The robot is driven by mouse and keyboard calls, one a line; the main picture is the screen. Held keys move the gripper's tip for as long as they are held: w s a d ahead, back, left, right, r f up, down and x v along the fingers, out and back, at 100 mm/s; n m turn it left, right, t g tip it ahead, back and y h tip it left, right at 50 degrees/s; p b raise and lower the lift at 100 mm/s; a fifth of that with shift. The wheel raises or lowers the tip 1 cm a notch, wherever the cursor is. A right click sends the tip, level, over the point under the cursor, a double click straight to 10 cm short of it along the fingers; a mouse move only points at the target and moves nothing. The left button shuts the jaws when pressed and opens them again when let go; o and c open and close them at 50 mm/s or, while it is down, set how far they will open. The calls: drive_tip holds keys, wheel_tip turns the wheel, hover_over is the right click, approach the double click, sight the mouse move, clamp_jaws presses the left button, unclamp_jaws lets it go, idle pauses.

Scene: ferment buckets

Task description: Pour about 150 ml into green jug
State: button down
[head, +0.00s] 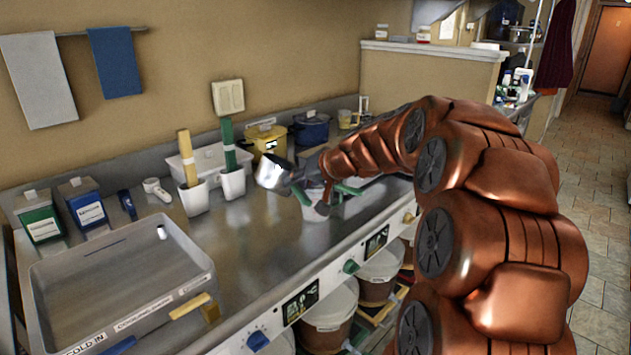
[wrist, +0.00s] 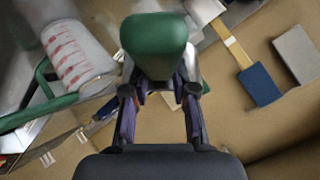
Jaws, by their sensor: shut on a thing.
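In the wrist view, my gripper (wrist: 158,95) is shut on a green handle (wrist: 155,45). A shiny metal cup (head: 272,172) is tilted in the air just left of the gripper; its join to the handle is hidden. The green jug (head: 314,212), a pale jug with a green handle, stands on the counter below and beside the gripper. In the wrist view the jug (wrist: 75,55) shows red measuring marks. Its liquid level cannot be told.
A yellow tub (head: 268,141) and a blue pot (head: 311,128) are farther back. A grey bin (head: 118,275) fills the left front. Open counter (head: 240,232) lies between.

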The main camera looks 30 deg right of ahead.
drive_tip(key=shift+d+r, duration=0.25)
drive_tip(key=shift+r, duration=0.1)
drive_tip(key=shift+s+d+r+p, duration=0.1)
drive_tip(key=shift+d+r+p, duration=0.2)
drive_tip(key=shift+p, duration=0.15)
drive_tip(key=shift+s+d+r+m+t+y+p, duration=0.1)
drive_tip(key=shift+d+r+m+t+y+p, duration=0.25)
drive_tip(key=shift+d+m+y+p, duration=0.35)
idle(1.3)
drive_tip(key=shift+f+t+y, duration=0.25)
drive_tip(key=shift+f+y, duration=0.05)
drive_tip(key=shift+y, duration=0.1)
idle(0.5)
